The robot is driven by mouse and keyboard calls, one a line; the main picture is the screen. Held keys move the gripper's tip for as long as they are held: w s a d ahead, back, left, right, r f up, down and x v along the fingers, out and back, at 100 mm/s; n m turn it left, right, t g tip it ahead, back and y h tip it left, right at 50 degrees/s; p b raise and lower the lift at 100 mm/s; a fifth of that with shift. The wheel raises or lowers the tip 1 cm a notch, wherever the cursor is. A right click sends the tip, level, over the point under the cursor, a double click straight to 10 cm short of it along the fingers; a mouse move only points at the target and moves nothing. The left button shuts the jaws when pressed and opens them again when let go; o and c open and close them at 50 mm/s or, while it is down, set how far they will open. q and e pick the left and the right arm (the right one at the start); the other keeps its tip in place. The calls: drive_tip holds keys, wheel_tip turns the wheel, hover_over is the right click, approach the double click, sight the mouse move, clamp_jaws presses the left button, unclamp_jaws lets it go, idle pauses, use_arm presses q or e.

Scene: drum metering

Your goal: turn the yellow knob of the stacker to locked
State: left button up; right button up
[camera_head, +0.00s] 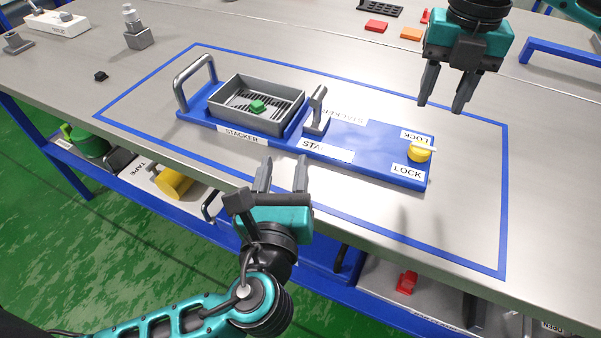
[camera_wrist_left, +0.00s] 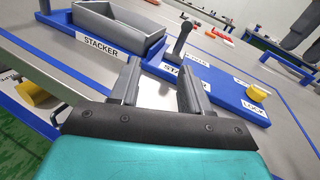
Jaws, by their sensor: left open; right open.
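The stacker is a blue plate (camera_head: 375,155) lying on the grey table, with a grey tray (camera_head: 296,104) at its left part. The yellow knob (camera_head: 419,152) sits near its right end between two LOCK labels, and it also shows in the left wrist view (camera_wrist_left: 256,93). A pale bar shows on the knob, pointing right. My left gripper (camera_head: 283,162) is open and empty at the plate's front edge, left of and apart from the knob. My right gripper (camera_head: 445,103) is open and empty above the table, behind the knob.
An upright grey lever (camera_head: 318,108) stands mid-plate, and a grey handle (camera_head: 194,80) arches at the left end. A green piece (camera_head: 257,106) lies in the tray. A blue line frames the stacker. Red and orange blocks (camera_head: 411,34) lie at the back. The table right of the plate is clear.

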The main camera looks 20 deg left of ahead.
sight(316, 115)
use_arm(q)
drive_tip(key=d+m+h, duration=0.1)
drive_tip(key=d+m, duration=0.1)
drive_tip(key=shift+d+m+h, duration=0.15)
drive_tip(key=shift+m+h, duration=0.15)
drive_tip(key=shift+h, duration=0.1)
drive_tip(key=shift+w+d, duration=0.15)
drive_tip(key=shift+w, duration=0.05)
drive_tip(key=w, duration=0.8)
drive_tip(key=w+a, duration=0.1)
drive_tip(key=w, duration=0.3)
drive_tip(key=shift+w, duration=0.2)
clamp_jaws()
idle(0.4)
